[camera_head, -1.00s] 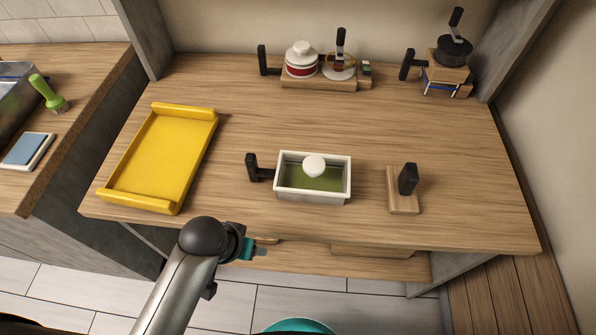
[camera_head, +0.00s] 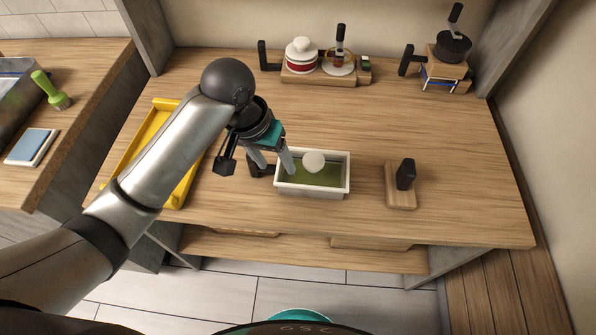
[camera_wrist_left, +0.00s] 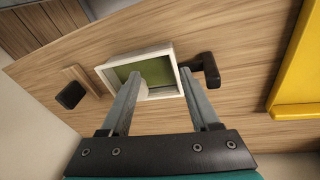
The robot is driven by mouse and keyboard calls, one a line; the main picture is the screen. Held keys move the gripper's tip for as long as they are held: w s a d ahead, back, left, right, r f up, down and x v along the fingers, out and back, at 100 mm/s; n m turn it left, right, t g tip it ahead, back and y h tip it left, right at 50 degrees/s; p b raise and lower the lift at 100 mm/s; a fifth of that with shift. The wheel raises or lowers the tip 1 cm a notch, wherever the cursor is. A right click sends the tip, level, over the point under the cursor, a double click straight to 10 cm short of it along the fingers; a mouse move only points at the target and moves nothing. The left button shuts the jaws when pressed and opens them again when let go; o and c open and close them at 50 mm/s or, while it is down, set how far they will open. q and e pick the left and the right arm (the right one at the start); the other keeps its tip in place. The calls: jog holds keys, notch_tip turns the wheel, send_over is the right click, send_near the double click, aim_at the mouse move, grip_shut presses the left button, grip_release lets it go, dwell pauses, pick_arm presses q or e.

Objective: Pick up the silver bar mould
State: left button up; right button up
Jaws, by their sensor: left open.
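The likeliest silver bar mould is a pale, whitish rectangular box (camera_head: 312,188) with a green inside, near the front middle of the wooden table. A white round piece (camera_head: 313,161) sits at or in its top. It also shows in the left wrist view (camera_wrist_left: 150,53), partly behind one finger. A black upright handle (camera_head: 262,171) stands at its left side, partly hidden by my left gripper (camera_head: 273,164). My left gripper is open, with its fingertips above the box's left end in the head view. In the wrist view the fingers (camera_wrist_left: 160,75) look spread over the box. My right gripper is out of view.
A yellow tray (camera_head: 158,115) lies left, partly behind my arm. A small wooden block with a black upright (camera_head: 405,176) stands right of the box. Jars on a wooden stand (camera_head: 322,77) and a dark pot (camera_head: 452,47) are at the back. Mid-table is clear.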

pick_arm(q)
jog(key=w+a+r+n+g+y, duration=0.1)
jog(key=w+a+r+n+y, duration=0.1)
jog(key=w+a+r, duration=0.55)
jog(key=f, duration=0.2)
jog(key=s+d+f+b, duration=0.1)
jog(key=f, duration=0.5)
jog(key=shift+s+d, duration=0.25)
jog(key=shift+s, duration=0.05)
jog(key=shift+s+f+b, duration=0.15)
jog(key=shift+f+b, duration=0.15)
jog(key=shift+f, duration=1.1)
jog(key=shift+s+f+b, duration=0.15)
jog(key=shift+f+b, duration=0.15)
jog(key=shift+f, duration=1.05)
grip_shut()
jog(key=shift+r, duration=0.1)
